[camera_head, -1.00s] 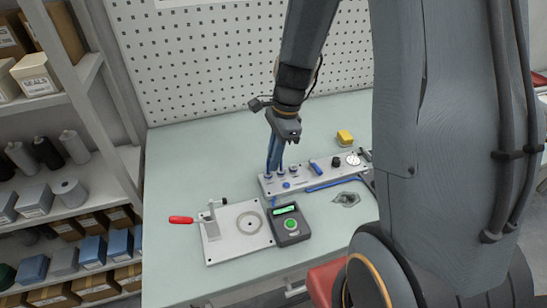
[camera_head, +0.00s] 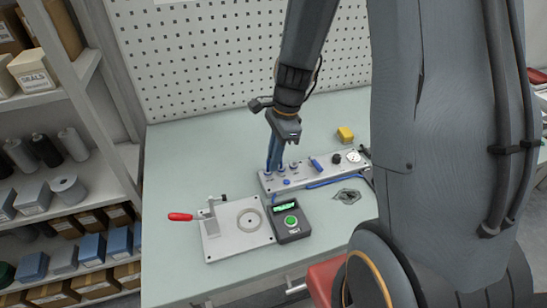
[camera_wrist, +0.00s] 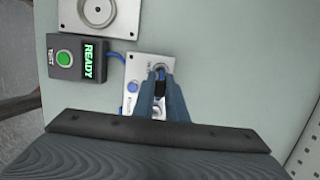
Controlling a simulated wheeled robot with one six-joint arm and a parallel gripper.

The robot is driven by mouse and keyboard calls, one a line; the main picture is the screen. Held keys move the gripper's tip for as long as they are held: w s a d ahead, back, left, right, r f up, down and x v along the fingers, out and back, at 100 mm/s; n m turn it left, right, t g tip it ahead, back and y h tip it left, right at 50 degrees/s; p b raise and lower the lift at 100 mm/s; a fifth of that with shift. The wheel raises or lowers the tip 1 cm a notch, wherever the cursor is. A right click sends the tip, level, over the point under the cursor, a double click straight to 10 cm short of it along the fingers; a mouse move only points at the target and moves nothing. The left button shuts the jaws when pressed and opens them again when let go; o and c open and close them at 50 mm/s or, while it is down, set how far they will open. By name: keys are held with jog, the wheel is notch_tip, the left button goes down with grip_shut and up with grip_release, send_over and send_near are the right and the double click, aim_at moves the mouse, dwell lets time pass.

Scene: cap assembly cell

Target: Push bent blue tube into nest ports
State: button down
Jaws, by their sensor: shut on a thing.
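My gripper (camera_head: 273,167) points down over the left end of the grey nest plate (camera_head: 322,170), its long blue-grey fingers close together. The nest plate (camera_wrist: 138,70) also shows around the fingertips. A blue knob (camera_wrist: 132,87) is on it beside them.
A tester box (camera_head: 290,222) with a green button and lit screen stands in front of the plate; the wrist view reads READY. A clamp fixture (camera_head: 225,240) with a red handle is at its left.

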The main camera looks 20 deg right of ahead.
jog(key=c, duration=1.7)
grip_release()
jog(key=shift+d+r+b, duration=0.2)
jog(key=shift+d+r, duration=0.05)
jog(key=shift+r, duration=1.05)
jog(key=shift+d+r+b, duration=0.25)
jog(key=shift+r, duration=1)
jog(key=shift+d+r+b, duration=0.2)
jog(key=shift+d+r, duration=0.05)
jog(key=shift+r, duration=1.05)
jog(key=s+n, duration=0.3)
jog(key=n, duration=0.3)
jog(key=s+a+f+n+t+h+b, duration=0.1)
jog(key=s+n, duration=0.2)
jog(key=n, duration=0.3)
jog(key=s+f+n+h, duration=0.1)
jog(key=s+n, duration=0.2)
jog(key=n, duration=0.3)
jog(key=shift+s+a+f+b, duration=0.15)
jog(key=shift+s+f+b, duration=0.05)
jog(key=shift+f+b, duration=0.1)
